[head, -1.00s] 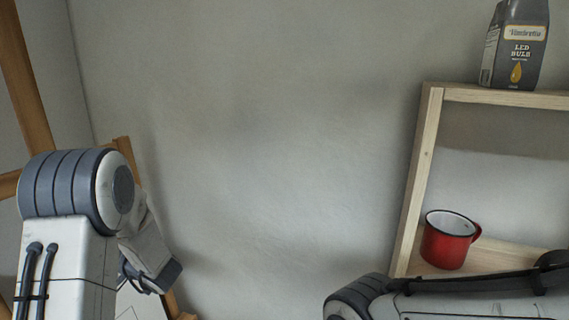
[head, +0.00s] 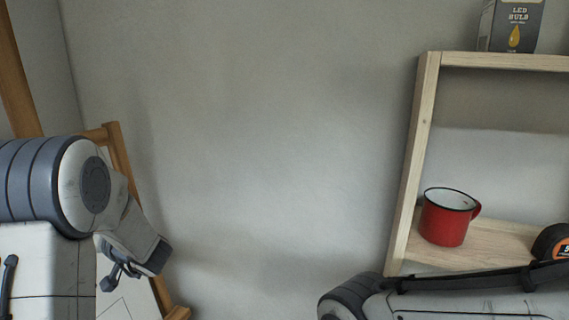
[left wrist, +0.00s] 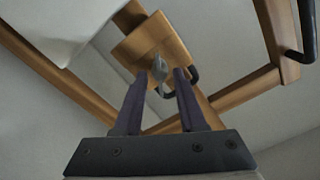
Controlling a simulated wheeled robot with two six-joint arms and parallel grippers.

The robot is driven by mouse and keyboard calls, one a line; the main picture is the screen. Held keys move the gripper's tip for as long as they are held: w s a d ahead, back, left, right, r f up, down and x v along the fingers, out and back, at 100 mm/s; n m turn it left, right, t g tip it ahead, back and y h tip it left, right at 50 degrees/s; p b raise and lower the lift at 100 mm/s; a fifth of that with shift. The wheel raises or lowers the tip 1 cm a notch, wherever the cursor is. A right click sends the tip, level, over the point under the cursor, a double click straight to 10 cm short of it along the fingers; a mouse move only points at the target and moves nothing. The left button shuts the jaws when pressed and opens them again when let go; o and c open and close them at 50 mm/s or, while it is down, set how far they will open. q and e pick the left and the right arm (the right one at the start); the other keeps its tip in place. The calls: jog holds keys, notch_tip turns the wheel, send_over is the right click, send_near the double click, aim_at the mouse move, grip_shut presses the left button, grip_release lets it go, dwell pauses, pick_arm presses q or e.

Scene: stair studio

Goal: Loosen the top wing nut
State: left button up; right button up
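The left wrist view shows a small grey wing nut (left wrist: 159,69) at a wooden block (left wrist: 150,42) of a wooden frame. My left gripper (left wrist: 160,76) has its two dark fingers apart, with the wing nut between or just beyond their tips. I cannot tell whether either finger touches it. In the head view my left arm reaches toward the wooden frame (head: 119,160) at the left, and its fingers are hidden there. My right arm shows at the lower right, but its gripper is out of view.
A pale wooden shelf (head: 423,150) stands at the right. It holds a red mug (head: 445,218), a dark tape measure (head: 553,242) and, on top, an LED bulb box (head: 511,25). Bare wall fills the middle. A black hook-like bar (left wrist: 306,32) is at the wrist view's upper right.

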pick_arm(q)
jog(key=shift+d, duration=0.1)
jog(key=p+v, duration=0.1)
jog(key=v, duration=0.5)
dwell(0.3)
